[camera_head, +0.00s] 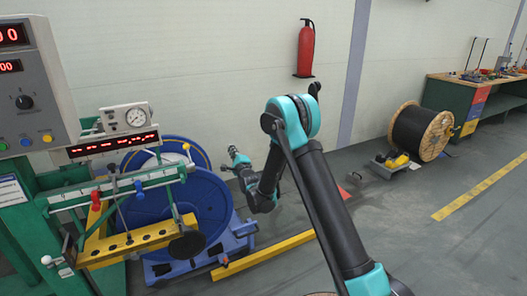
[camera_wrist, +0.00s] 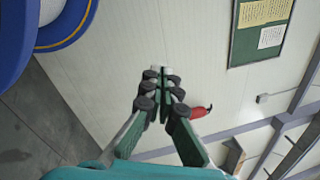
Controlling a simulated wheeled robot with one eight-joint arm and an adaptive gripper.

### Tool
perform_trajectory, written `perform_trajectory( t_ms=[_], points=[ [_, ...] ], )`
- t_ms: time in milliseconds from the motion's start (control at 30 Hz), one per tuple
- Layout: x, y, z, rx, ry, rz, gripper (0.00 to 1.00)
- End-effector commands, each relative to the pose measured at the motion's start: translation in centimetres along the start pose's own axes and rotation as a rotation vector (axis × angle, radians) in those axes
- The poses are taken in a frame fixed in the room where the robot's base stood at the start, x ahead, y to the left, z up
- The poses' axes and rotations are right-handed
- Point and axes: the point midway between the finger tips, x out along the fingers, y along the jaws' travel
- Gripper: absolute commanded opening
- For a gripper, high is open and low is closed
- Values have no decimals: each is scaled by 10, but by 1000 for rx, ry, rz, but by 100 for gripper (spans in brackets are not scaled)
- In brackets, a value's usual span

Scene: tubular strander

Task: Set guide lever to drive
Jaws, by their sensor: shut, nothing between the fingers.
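The strander's green guide frame (camera_head: 130,183) stands at the left in the head view. A thin lever with a dark knob (camera_head: 113,168) rises in front of it, and a red-handled part (camera_head: 96,200) sits on its left. A white ball knob (camera_head: 47,260) shows at the lower left. I cannot tell which is the guide lever, and no drive mark is readable. My gripper (camera_head: 232,152) is right of the frame, near the blue reel and apart from the levers. In the wrist view my gripper (camera_wrist: 162,74) is shut and empty, facing the wall.
A blue reel (camera_head: 206,205) stands behind the yellow perforated bar (camera_head: 135,243). A grey control panel (camera_head: 28,85) is at the left. A red extinguisher (camera_head: 306,48) hangs on the wall. A yellow floor beam (camera_head: 262,254) lies right of the reel.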

Motion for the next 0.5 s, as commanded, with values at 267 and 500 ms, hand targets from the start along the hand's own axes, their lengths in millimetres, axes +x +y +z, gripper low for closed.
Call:
perform_trajectory(
  t_ms=[267, 500],
  points=[
    [-20, -30, -27, -174, 70, 102, 0],
    [-45, -52, -49, -320, 117, 199, 0]
  ],
)
